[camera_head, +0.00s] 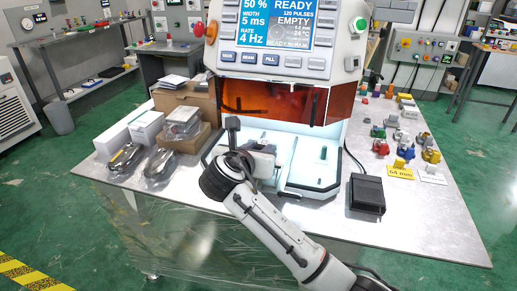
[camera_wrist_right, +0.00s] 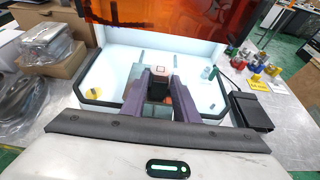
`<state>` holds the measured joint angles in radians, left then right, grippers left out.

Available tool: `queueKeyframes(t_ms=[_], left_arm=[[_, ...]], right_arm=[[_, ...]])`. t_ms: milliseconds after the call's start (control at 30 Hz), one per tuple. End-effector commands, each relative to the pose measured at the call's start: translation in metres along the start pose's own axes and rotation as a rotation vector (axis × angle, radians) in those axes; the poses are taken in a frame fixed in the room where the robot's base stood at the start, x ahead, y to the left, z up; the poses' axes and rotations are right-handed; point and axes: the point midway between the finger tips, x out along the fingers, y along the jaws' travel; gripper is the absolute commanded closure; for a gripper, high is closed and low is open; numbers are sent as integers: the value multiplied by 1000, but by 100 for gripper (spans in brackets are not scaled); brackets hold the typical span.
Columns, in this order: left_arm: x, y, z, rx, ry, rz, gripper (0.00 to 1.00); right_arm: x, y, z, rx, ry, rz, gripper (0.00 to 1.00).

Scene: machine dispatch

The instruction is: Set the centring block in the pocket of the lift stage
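My right gripper (camera_wrist_right: 161,78) reaches into the white work area of the machine. In the right wrist view its two purple fingers stand apart, with a dark block-like shape (camera_wrist_right: 158,90) between them. I cannot tell whether this shape is the centring block or part of the lift stage, nor whether the fingers touch it. A small square with a red outline (camera_wrist_right: 162,70) shows just beyond the fingertips, probably on the lift stage. In the head view, the right gripper (camera_head: 262,152) is at the front of the work area and its wrist hides much there. My left gripper is not in view.
The orange shield (camera_head: 275,100) hangs above the work area. A black pedal box (camera_head: 367,193) stands right of it, beside several coloured parts and a yellow "64 mm" sign (camera_head: 400,173). Cartons (camera_head: 188,100) and bagged items (camera_head: 160,163) stand left. The front right table is clear.

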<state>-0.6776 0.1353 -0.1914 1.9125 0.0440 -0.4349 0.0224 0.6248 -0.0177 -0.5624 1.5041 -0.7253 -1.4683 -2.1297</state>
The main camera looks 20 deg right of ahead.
Motion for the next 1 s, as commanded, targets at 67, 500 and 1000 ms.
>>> queueKeyframes(t_ms=[67,500,1000], left_arm=[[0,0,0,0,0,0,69],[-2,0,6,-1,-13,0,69],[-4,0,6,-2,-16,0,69]], right_arm=[[0,0,0,0,0,0,61],[-15,1,1,0,-1,3,61],[-109,1,1,0,-1,2,61]])
